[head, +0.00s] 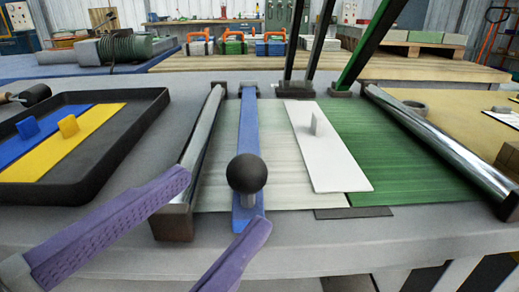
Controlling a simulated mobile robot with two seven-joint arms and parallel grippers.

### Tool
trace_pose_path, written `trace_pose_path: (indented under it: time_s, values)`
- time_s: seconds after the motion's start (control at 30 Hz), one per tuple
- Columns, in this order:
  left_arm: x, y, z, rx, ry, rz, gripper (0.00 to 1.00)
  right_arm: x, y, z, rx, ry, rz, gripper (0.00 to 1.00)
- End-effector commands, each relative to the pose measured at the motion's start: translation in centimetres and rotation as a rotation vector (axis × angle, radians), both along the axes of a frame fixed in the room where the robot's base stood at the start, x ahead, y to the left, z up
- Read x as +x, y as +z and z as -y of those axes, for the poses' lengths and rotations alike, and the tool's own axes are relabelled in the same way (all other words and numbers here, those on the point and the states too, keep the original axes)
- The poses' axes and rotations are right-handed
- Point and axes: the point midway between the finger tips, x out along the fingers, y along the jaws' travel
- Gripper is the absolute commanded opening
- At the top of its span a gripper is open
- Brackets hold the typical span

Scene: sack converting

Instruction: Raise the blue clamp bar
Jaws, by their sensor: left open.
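The blue clamp bar (248,120) lies lengthwise over a pale sheet on the grey bench, running away from me. It looks lowered, though any gap beneath it is hard to see. A black ball knob (247,173) on a short metal stem stands at its near end. My left gripper (224,198) is open and empty, its two purple fingers reaching in from the lower left. In the picture, one fingertip is left of the knob and the other is just below it, overlapping the bar's near end. I cannot tell whether either touches. My right gripper is out of view.
Chrome rails (203,130) and (440,140) flank the pale sheet (275,150) and green sheet (400,160). A white plate with an upright tab (325,165) lies right of the bar. A black tray (130,140) holds blue and yellow plates at left. Dark posts rise behind.

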Motion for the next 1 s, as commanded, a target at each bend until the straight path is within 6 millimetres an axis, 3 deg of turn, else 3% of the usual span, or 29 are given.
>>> trace_pose_path:
  time_s: [0.5,0.9,1.0]
  values:
    - [6.7,0.1,4.5,-0.002,0.001,-0.001,0.69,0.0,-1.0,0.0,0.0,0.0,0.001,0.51]
    - [7.5,0.1,5.0,-0.001,0.0,-0.003,0.69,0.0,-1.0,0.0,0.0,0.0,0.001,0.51]
    - [7.5,0.1,5.0,-0.001,0.0,-0.003,0.59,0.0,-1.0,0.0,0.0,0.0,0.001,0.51]
